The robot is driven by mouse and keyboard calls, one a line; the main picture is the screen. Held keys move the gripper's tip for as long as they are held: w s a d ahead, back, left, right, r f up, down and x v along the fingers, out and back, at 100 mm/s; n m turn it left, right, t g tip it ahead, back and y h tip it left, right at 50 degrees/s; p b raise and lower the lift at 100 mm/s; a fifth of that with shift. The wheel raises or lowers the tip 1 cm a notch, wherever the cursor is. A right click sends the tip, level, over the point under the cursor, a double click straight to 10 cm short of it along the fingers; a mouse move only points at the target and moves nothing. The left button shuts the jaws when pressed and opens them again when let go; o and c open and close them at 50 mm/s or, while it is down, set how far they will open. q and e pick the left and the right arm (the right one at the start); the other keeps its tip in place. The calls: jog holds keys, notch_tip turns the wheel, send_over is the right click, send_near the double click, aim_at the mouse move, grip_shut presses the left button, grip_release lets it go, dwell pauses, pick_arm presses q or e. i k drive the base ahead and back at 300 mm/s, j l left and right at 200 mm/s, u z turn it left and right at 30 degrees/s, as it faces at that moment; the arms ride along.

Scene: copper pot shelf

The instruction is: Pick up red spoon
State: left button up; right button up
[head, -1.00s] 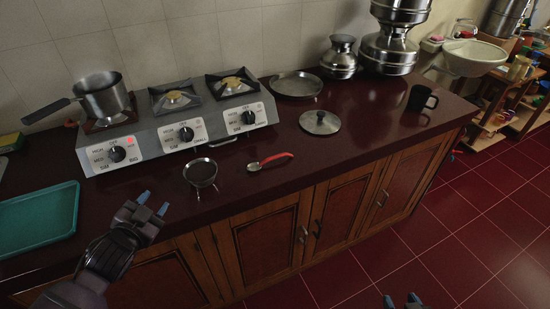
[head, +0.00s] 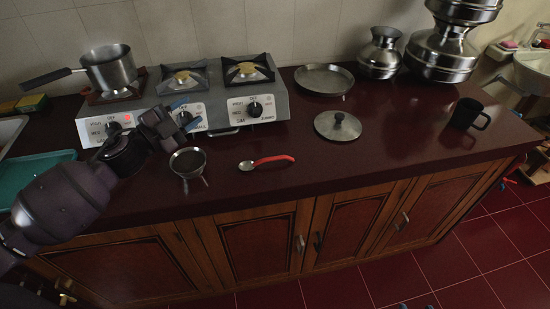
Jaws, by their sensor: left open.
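The red spoon (head: 268,162) lies on the dark red counter (head: 300,190) near its front edge, its metal bowl to the left and its red handle to the right. My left gripper (head: 186,113) is open and empty. It is over the counter in front of the stove, up and left of the spoon and apart from it. Only tiny tips of my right gripper (head: 416,306) show at the bottom edge, over the floor; whether it is open is unclear.
A small metal strainer or bowl (head: 188,162) stands between my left gripper and the spoon. Behind are the stove (head: 215,105) with a pan (head: 110,68), a lid (head: 338,126), a plate (head: 324,79) and a black mug (head: 467,114). The counter right of the spoon is clear.

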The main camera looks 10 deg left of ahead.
aim_at(246, 166)
jog(key=i+l, duration=0.15)
jog(key=l, duration=0.2)
jog(key=i+l+u, duration=0.15)
jog(key=l, duration=0.2)
jog(key=i+l, duration=0.1)
jog(key=l, duration=0.3)
jog(key=i+l+u, duration=0.15)
jog(key=l, duration=0.2)
